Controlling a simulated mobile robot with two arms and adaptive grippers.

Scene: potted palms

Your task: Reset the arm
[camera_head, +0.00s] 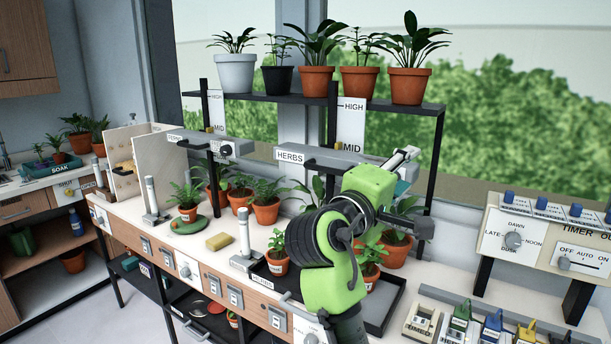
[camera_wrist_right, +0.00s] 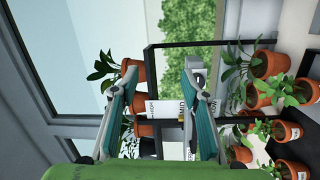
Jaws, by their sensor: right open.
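My right arm, green with a coiled black hose, rises from the bottom of the head view over the bench. Its right gripper (camera_head: 403,165) points away from the camera near the HERBS light bar, partly hidden by the arm's green wrist. In the right wrist view the right gripper (camera_wrist_right: 163,80) has its two teal-padded fingers wide apart. Nothing is held between them; the shelf and window show beyond. My left gripper is in neither view.
Potted plants (camera_head: 277,252) stand on the bench around my arm, some in a black tray (camera_head: 378,312). A shelf (camera_head: 290,99) with several pots is behind. A timer panel (camera_head: 545,235) stands at right. A yellow sponge (camera_head: 219,241) lies on the bench.

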